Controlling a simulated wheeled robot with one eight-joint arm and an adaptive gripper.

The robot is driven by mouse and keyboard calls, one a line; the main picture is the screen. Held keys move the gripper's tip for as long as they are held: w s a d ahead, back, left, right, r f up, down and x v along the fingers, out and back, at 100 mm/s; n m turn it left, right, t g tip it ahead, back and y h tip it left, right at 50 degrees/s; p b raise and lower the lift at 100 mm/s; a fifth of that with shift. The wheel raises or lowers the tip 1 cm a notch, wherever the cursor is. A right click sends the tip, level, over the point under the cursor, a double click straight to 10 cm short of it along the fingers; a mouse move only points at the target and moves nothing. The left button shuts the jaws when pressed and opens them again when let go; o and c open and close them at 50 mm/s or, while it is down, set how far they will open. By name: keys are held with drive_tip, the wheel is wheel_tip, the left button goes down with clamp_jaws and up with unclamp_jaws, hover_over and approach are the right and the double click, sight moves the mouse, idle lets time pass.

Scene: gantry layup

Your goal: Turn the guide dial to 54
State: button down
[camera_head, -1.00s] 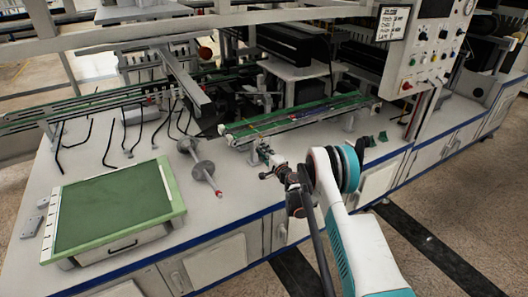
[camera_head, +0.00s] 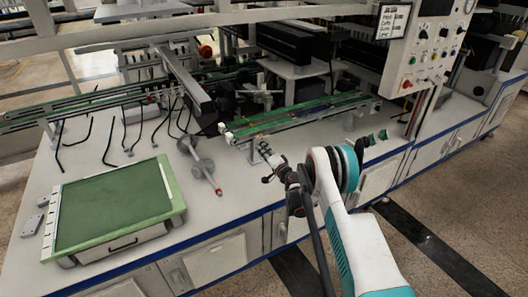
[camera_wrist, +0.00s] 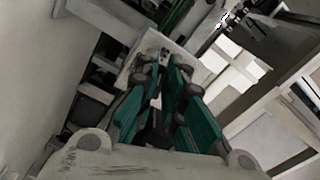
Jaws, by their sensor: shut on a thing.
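My gripper (camera_head: 264,152) is at the front of the green-topped rail unit (camera_head: 300,117), by its near-left support. In the wrist view the two teal fingers of my gripper (camera_wrist: 168,72) are closed in on a small part at their tips. I take this part to be the guide dial, which is mostly hidden by the fingers. A pale plate (camera_wrist: 150,52) of the unit lies just beyond the fingertips. No scale, number or pointer can be read in either view.
A green-topped box (camera_head: 115,207) stands at the left front of the bench. A grey spindle with discs (camera_head: 203,168) lies left of my gripper. A control panel (camera_head: 425,50) hangs at the upper right. Bare bench top lies between the box and the spindle.

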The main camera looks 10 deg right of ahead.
drive_tip(key=shift+f, duration=0.1)
drive_tip(key=c, duration=1.7)
unclamp_jaws()
drive_tip(key=v, duration=1.2)
